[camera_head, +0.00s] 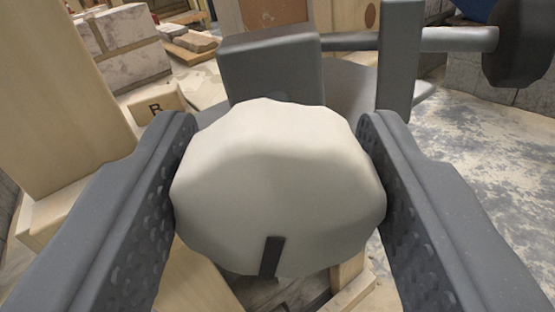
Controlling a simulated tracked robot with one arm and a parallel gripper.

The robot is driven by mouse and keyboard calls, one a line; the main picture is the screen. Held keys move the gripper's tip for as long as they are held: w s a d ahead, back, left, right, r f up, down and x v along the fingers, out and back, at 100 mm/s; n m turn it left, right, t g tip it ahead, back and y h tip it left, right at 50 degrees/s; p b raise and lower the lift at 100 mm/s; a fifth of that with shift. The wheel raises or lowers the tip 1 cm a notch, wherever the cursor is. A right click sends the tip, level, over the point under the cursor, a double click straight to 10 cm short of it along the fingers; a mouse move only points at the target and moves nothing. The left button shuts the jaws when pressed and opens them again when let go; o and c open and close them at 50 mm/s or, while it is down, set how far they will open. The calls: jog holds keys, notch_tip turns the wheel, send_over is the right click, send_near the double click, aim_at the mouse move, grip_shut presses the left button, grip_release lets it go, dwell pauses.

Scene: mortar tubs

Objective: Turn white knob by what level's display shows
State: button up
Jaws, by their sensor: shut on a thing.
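The white knob (275,180) is large in the middle of the view, a rounded, faceted shape with a dark mark (271,256) low on its near face. The mark leans slightly right at its top. My gripper (277,185) is shut on the knob, with one dark dimpled finger against its left side and the other against its right side. What the knob is mounted on is mostly hidden behind it. I see no level and no display in this view.
A grey block and upright post (401,60) with a horizontal bar stand just behind the knob. A wooden post (55,100) rises at the left, near a wooden block marked R (156,104). Stacked blocks (125,45) stand at the back left. Stained floor (480,160) is open at the right.

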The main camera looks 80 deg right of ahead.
jog(key=shift+s+f+n, duration=0.15)
jog(key=shift+f+n, duration=0.2)
jog(key=shift+n, duration=0.15)
jog(key=o, duration=1)
jog(key=shift+r, duration=0.15)
jog(key=shift+a+r, duration=0.1)
jog(key=shift+a, duration=0.4)
jog(key=a, duration=0.4)
jog(key=a+p, duration=0.1)
jog(key=a, duration=0.3)
jog(key=s+a, duration=0.1)
jog(key=a, duration=0.3)
jog(key=shift+a+p, duration=0.35)
jog(key=shift+p, duration=0.05)
